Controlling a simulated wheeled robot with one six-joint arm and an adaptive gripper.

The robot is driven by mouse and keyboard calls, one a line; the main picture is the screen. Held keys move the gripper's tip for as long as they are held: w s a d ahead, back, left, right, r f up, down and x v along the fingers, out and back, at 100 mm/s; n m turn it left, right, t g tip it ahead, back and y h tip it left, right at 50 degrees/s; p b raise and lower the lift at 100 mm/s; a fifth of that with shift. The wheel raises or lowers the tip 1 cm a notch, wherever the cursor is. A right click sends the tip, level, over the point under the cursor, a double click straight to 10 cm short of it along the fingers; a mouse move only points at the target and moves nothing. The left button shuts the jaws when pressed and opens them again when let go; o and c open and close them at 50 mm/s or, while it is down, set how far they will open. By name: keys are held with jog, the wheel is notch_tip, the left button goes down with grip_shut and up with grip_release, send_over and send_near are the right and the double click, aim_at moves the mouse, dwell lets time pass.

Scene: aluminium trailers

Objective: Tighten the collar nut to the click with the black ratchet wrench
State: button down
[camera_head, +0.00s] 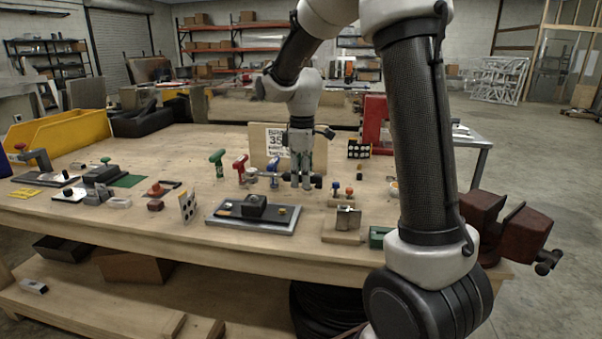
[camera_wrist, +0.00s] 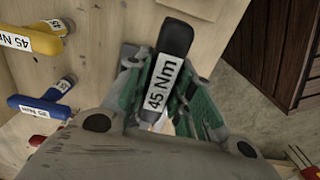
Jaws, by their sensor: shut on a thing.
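My gripper (camera_head: 301,172) is upright over the back middle of the workbench in the head view. In the wrist view its green fingers (camera_wrist: 166,82) are shut on the black ratchet wrench (camera_wrist: 177,40), whose white label reads 45 Nm. The wrench's lower end is hidden behind my gripper. A yellow handle (camera_wrist: 25,37), also labelled 45 Nm, and a blue handle (camera_wrist: 38,108) lie to the left, apart from my fingers. I cannot make out the collar nut for certain in either view.
A board with a printed sign (camera_head: 276,137) stands behind my gripper. Green (camera_head: 217,158) and red (camera_head: 240,165) handles stand to its left. A dark tray with a block (camera_head: 250,222) and a wood-based metal fixture (camera_head: 345,222) sit in front. A red-brown vise (camera_head: 510,225) is at right.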

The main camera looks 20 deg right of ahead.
jog(key=shift+f, duration=2.65)
jog(key=shift+s+a+m, duration=0.4)
jog(key=shift+s+a, duration=0.05)
jog(key=s+a+m, duration=0.2)
jog(key=a+m, duration=0.1)
jog(key=s+a+m, duration=0.1)
jog(key=a+m, duration=0.1)
jog(key=shift+s, duration=0.35)
jog(key=a+m, duration=0.2)
jog(key=s+a+m, duration=0.1)
jog(key=a, duration=0.1)
jog(key=shift+s+a+m, duration=0.1)
jog(key=shift+a+m, duration=0.2)
jog(key=shift+m, duration=0.1)
jog(key=w+a+m, duration=0.6)
jog(key=a+m, duration=0.6)
jog(key=shift+a, duration=0.4)
jog(key=shift+f, duration=0.1)
